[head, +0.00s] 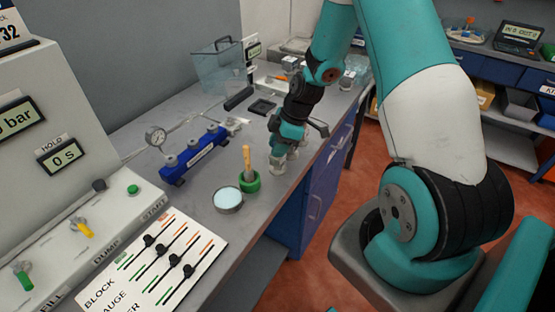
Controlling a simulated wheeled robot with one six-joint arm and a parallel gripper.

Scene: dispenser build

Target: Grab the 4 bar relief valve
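My arm reaches down over the grey bench, and my gripper (283,160) is low near the bench's right edge, seen from behind and above. Its fingers are small and partly hidden by the wrist, so I cannot tell whether they are open or hold anything. I cannot make out a valve marked 4 bar; small metal fittings (290,63) at the far end of the bench are too small to identify.
A green cup (249,182) with a wooden-handled tool and a round tin (228,199) stand nearer. A clear box (217,68) stands behind. A control panel (60,215) fills the left.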

